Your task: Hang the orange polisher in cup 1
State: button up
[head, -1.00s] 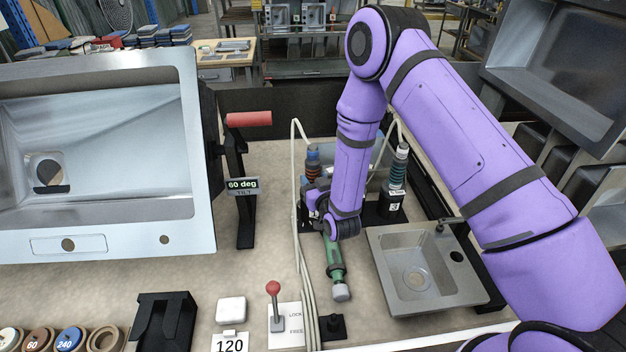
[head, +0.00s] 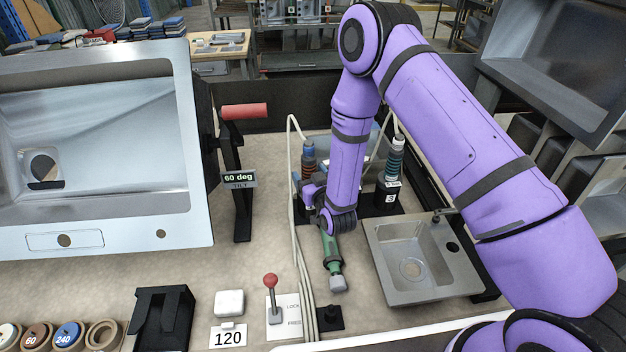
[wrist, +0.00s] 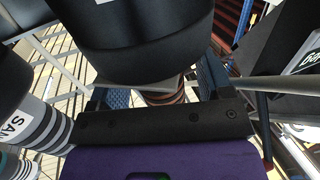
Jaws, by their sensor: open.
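The orange polisher (head: 308,168), with orange-brown rings and a blue top, stands upright at the left of the tool stand. A dark holder is partly visible under it; my wrist hides much of this, and no cup 1 number is readable. My gripper (head: 311,192) is beside the polisher at low height. In the wrist view the blue fingers of my gripper (wrist: 163,88) are apart, with the orange-ringed part of the polisher (wrist: 165,98) between them. Whether they touch it is unclear. The polisher's dark body fills the top middle.
A teal-ringed tool (head: 395,158) stands in the cup marked 3 (head: 389,196). A green tool (head: 331,258) lies on the bench by my wrist. A small grey sink (head: 412,268) is to the right; pale cables (head: 298,240) run along the left. A red-knobbed lever (head: 271,284) stands in front.

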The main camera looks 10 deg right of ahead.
aim_at(311, 169)
jog(key=r, duration=0.3)
jog(key=shift+s+r, duration=0.3)
jog(key=shift+s, duration=0.1)
jog(key=a+r+v, duration=0.1)
jog(key=v, duration=1.4)
jog(key=shift+s+r, duration=0.2)
jog(key=shift+a, duration=0.1)
jog(key=w+d+r+g+h, duration=0.1)
jog(key=w+d+r+g, duration=0.2)
jog(key=w+r, duration=0.6)
jog(key=s+d+r+g+h, duration=0.1)
jog(key=s+d+r, duration=0.1)
jog(key=r, duration=0.2)
jog(key=s+d+r+m+g, duration=0.1)
jog(key=d+r, duration=0.1)
jog(key=r, duration=0.2)
jog(key=s+d+r+g+h, duration=0.1)
jog(key=s+d+r, duration=0.1)
jog(key=r, duration=0.2)
jog(key=s+d+r+g, duration=0.2)
jog(key=s+d+r, duration=0.1)
jog(key=s, duration=0.5)
jog(key=s+d+r+m+g+h, duration=0.1)
jog(key=s+d+r, duration=0.3)
jog(key=s, duration=0.5)
jog(key=s+d+r+m+g+h, duration=0.1)
jog(key=s+d+r+g, duration=0.2)
jog(key=s+r, duration=0.4)
jog(key=shift+s+d, duration=0.5)
jog(key=shift+s, duration=0.3)
